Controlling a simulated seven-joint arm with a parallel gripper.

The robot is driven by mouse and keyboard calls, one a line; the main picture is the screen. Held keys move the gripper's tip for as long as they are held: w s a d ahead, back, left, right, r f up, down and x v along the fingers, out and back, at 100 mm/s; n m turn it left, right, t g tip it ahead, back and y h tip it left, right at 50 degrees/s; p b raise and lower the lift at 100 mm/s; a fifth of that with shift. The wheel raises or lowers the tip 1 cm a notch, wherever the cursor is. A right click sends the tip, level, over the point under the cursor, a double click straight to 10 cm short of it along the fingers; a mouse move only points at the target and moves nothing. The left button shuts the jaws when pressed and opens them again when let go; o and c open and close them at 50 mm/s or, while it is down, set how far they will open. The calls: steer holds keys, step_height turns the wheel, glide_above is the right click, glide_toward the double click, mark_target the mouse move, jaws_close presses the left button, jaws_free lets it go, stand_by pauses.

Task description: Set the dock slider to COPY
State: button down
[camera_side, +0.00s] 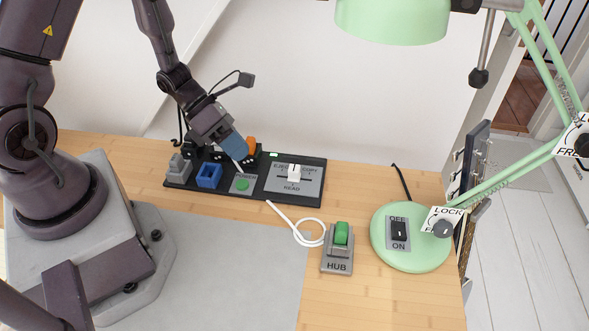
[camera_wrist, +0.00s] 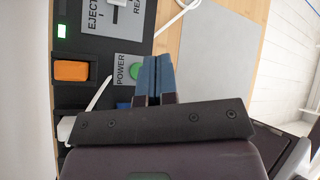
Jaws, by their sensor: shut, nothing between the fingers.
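The dock (camera_side: 258,195) is a black panel on the wooden desk. Its grey slider plate (camera_side: 308,190) reads EJECT at left, COPY at right and READ below. The white slider knob (camera_side: 294,173) stands near the middle of the plate, between EJECT and COPY. In the wrist view the plate (camera_wrist: 98,22) is cut off at the top edge, so COPY is not visible there. My gripper (camera_side: 243,162) has blue fingers, shut and empty, over the dock left of the slider plate. In the wrist view the fingertips (camera_wrist: 158,59) are beside the green POWER button (camera_wrist: 136,71).
An orange block (camera_wrist: 71,70) and blue socket (camera_side: 208,176) sit on the dock. A white cable (camera_side: 306,238) lies in front. The HUB switch (camera_side: 341,236) and green lamp base (camera_side: 409,252) stand right. The lamp shade (camera_side: 393,20) hangs above.

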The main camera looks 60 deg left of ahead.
steer(key=c, duration=1.8)
jaws_free()
steer(key=o, duration=0.4)
steer(key=shift+d, duration=0.25)
steer(key=o, duration=0.5)
steer(key=d+m+g, duration=0.1)
steer(key=m, duration=0.1)
steer(key=w+d+r+m+g, duration=0.1)
steer(key=d+m, duration=0.2)
steer(key=d, duration=0.1)
steer(key=shift+w+d+r+m+g, duration=0.25)
steer(key=shift+w+m+g, duration=0.15)
step_height(320, 180, up, 4)
steer(key=m+g+y, duration=0.1)
steer(key=m+y, duration=0.7)
steer(key=m, duration=1)
glide_above(294, 168)
step_height(294, 168, down, 13)
steer(key=shift+r, duration=0.1)
